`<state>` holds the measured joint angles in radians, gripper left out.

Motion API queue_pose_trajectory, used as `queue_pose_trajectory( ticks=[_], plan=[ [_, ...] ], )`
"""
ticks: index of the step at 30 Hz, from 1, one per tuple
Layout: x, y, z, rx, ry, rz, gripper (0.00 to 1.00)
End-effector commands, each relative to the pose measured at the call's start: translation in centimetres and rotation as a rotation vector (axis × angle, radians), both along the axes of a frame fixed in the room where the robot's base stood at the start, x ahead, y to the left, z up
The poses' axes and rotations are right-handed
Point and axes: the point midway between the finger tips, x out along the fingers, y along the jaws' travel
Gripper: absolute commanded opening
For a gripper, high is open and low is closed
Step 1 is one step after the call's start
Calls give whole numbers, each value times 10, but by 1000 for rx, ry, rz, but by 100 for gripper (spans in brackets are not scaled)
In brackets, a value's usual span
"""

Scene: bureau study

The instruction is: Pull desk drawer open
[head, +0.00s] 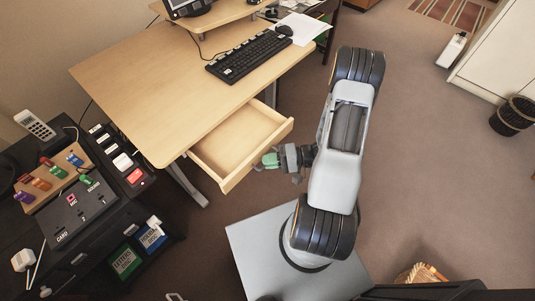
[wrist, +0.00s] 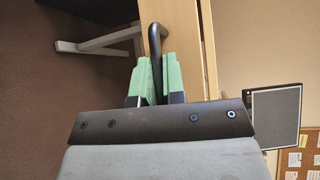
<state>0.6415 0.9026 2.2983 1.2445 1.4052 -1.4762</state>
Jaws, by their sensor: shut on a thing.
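The desk (head: 170,75) has a light wood top. Its drawer (head: 238,140) is pulled well out from under the top, and its inside looks empty. In the wrist view, the drawer front (wrist: 188,50) runs up and down the picture. A dark curved handle (wrist: 154,42) stands out from it. My gripper (head: 268,160) is at the outside of the drawer front. Its green fingers are shut on the handle, one on each side of it, as the wrist view (wrist: 157,78) shows. The handle is hidden in the head view.
A keyboard (head: 248,56), a mouse (head: 284,30) and papers (head: 305,28) lie on the desk. A dark cabinet (head: 70,255) with a phone (head: 34,124) stands at the left. A wicker basket (head: 420,274) is at the bottom right. The carpet right of my arm is mostly clear.

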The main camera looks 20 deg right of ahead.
Motion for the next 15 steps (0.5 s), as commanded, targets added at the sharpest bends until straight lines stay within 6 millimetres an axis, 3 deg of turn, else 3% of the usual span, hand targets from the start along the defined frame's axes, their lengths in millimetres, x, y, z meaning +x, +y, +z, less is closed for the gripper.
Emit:
queue_pose_trajectory(
  ticks=[11,12,15],
  plan=[
    [-2,1,0,0,0,7,0],
    [-2,1,0,0,0,7,13],
    [-2,1,0,0,0,6,21]
  ],
)
